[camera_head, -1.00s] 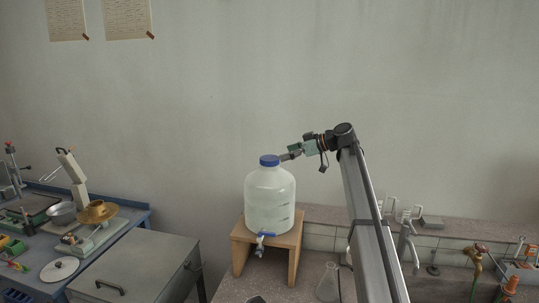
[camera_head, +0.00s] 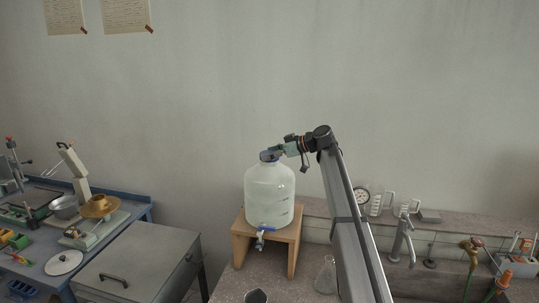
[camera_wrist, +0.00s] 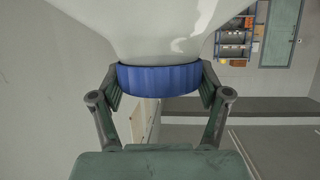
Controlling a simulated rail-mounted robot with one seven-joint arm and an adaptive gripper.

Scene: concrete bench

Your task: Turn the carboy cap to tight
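The carboy (camera_head: 270,198) is a big translucent jug, upright on a wooden stand (camera_head: 285,236), with a tap (camera_head: 261,232) low on its front. Its blue cap (camera_head: 264,157) is on the neck and partly hidden by my gripper (camera_head: 272,153), which reaches in level from the right. In the wrist view the ribbed blue cap (camera_wrist: 160,79) sits between the two fingers of my gripper (camera_wrist: 160,84), one on each side. The fingers are wide apart and very close to the cap's sides. I cannot tell whether they press on it.
A grey lidded box (camera_head: 137,266) and a blue workbench (camera_head: 135,212) with tools stand at the left. A glass flask (camera_head: 326,275) stands on the bench right of the stand, with taps (camera_head: 403,240) farther right. The wall rises behind the carboy.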

